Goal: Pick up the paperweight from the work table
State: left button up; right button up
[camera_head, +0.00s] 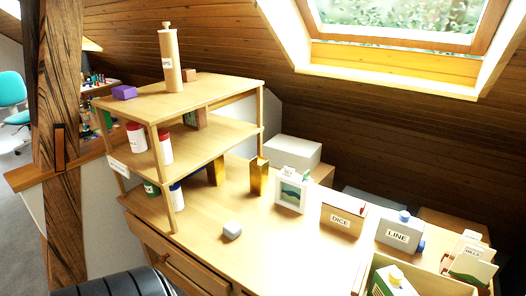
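The work table (262,254) is light wood and fills the lower middle of the head view. A small pale grey block (232,230) with softened edges lies alone on its bare top, left of centre. It carries no label that I can read, so I cannot tell for sure that it is the paperweight. A gold-brown upright block (258,176) stands farther back near the shelf. Neither of my grippers shows in the head view.
A three-level shelf (215,134) with jars stands at the table's left rear. A framed picture (291,192), a DICE box (343,218) and a LINE box (398,232) line the back. An open wooden crate (432,284) stands front right. The table's front middle is clear.

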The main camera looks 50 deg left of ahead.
aim_at(232, 229)
jog(key=u, duration=1.85)
